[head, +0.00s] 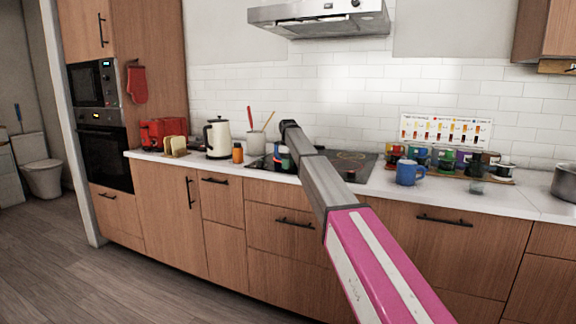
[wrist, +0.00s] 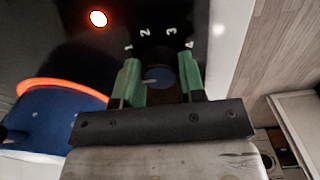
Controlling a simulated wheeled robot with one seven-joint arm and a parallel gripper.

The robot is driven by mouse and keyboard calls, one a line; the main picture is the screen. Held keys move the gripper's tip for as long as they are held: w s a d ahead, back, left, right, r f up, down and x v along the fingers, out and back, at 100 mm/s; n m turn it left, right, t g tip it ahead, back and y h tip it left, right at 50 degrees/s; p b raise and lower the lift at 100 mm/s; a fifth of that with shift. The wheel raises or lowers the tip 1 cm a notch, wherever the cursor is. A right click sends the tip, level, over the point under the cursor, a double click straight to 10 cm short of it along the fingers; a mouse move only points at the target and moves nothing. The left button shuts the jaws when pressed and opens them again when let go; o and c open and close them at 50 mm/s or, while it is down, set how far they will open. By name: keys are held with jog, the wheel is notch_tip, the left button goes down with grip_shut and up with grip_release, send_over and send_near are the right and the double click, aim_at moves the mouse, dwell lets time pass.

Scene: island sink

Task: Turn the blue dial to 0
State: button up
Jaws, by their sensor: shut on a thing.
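The blue dial (wrist: 157,74) sits on the black cooktop panel in the wrist view. White numerals 1, 2, 3 and 4 arc along its upper side. A short pale mark lies across the dial's left part, pointing towards the left finger; I cannot see a 0. My gripper (wrist: 160,66) has its two green fingers on either side of the dial and is shut on it. In the head view my arm reaches over to the cooktop (head: 345,160), and I cannot clearly make out the dial there.
A blue round thing with a glowing orange edge (wrist: 60,112) lies left of my gripper in the wrist view. A glowing orange spot (wrist: 98,18) is above it. In the head view a white kettle (head: 217,138) stands left of the cooktop and a blue mug (head: 408,173) right.

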jog(key=shift+n, duration=0.3)
dwell(0.4)
jog(key=o, duration=0.9)
jog(key=shift+r, duration=0.1)
notch_tip(320, 180, up, 11)
jog(key=shift+f, duration=0.15)
